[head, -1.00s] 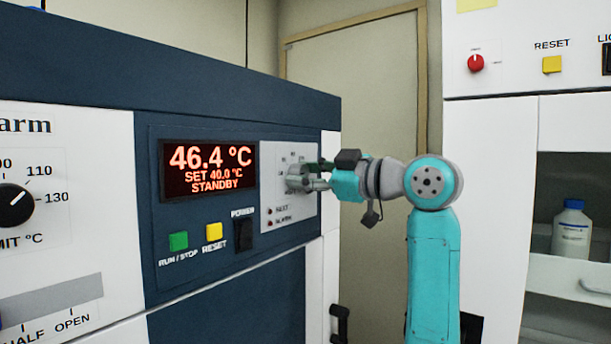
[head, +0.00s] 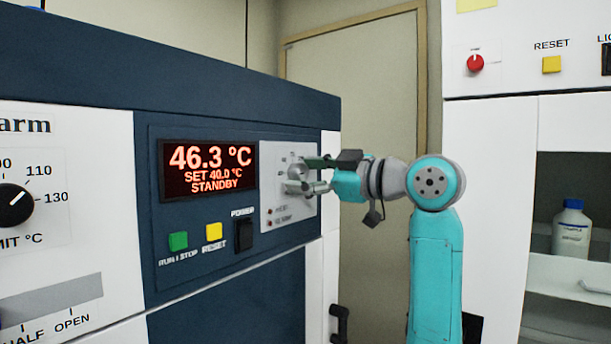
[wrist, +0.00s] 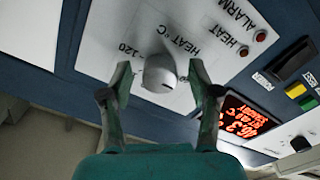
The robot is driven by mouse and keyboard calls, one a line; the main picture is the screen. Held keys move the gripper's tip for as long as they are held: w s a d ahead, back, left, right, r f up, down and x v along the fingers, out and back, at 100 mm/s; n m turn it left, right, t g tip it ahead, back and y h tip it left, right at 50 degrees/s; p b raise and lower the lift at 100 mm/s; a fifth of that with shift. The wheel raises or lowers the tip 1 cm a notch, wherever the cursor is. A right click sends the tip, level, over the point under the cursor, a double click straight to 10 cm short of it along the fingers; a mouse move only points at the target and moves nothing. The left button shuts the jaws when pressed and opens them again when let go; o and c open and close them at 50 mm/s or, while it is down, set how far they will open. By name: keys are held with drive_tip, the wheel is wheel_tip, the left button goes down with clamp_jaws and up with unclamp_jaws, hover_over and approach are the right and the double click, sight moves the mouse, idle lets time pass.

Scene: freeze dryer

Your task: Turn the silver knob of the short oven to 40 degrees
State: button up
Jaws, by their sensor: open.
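The silver knob (wrist: 160,75) sits on a white panel marked HEAT °C at the right end of the short oven's blue front (head: 180,125). In the wrist view the knob lies between the two fingers of my gripper (wrist: 158,80), with a visible gap on each side. My gripper (head: 312,174) is open in front of the panel and partly hides the knob in the head view. The display (head: 208,170) reads 46.3 °C, SET 40.0 °C, STANDBY.
Below the display are a green button (head: 178,241), a yellow button (head: 214,231) and a black power switch (head: 244,236).

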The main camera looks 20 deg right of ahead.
drive_tip(key=v, duration=1.1)
drive_tip(key=shift+s+d, duration=0.2)
drive_tip(key=shift+s, duration=0.05)
